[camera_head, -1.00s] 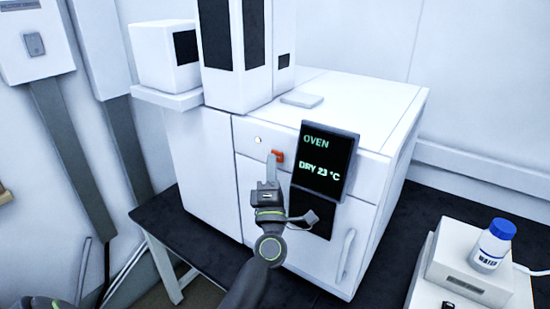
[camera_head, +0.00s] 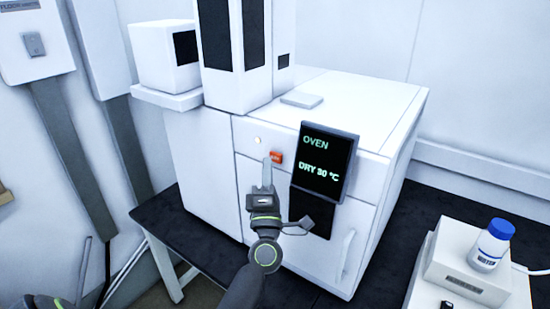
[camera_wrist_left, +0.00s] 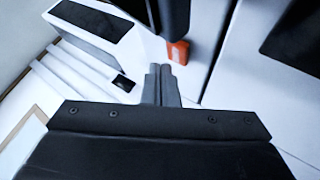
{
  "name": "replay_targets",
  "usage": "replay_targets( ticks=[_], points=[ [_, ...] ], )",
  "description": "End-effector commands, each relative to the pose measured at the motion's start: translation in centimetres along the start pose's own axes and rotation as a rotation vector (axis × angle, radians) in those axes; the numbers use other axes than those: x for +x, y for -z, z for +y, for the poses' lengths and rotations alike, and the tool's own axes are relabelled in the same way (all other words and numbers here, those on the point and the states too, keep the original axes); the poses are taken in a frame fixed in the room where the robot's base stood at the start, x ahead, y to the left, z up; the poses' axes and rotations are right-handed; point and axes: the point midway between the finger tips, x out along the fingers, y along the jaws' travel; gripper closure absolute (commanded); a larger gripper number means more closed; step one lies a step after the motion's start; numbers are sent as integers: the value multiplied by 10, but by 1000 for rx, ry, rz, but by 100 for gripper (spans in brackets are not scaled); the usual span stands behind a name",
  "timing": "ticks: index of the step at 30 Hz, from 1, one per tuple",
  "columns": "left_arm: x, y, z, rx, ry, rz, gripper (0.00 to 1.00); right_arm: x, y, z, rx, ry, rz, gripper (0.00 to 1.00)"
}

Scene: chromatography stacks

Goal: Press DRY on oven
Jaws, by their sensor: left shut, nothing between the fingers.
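The oven (camera_head: 362,215) is a white cabinet on a dark bench. Its tilted black screen (camera_head: 326,163) reads "OVEN" and "DRY 30 °C". An orange-red button (camera_head: 276,157) sits on the oven front, left of the screen; it also shows in the left wrist view (camera_wrist_left: 178,52). My left gripper (camera_head: 267,165) is shut and empty, its fingertips pointing up just left of the button. In the left wrist view the closed fingers (camera_wrist_left: 160,72) lie below and left of the button, with a small gap visible. My right gripper does not show clearly.
A white bottle with a blue cap (camera_head: 490,245) stands on a white device at the right. A door handle (camera_head: 345,256) sticks out at the oven's lower right. A small white box (camera_head: 165,55) stands on a ledge at the upper left.

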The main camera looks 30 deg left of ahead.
Motion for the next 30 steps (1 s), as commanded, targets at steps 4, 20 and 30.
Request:
replay_targets(
  ticks=[4,20,30],
  points=[
    [-8,6,7,1,2,0,100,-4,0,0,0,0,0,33],
    [-35,25,25,1,1,0,100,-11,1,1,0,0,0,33],
    [-34,25,25,0,0,0,100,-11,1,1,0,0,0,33]
  ],
)
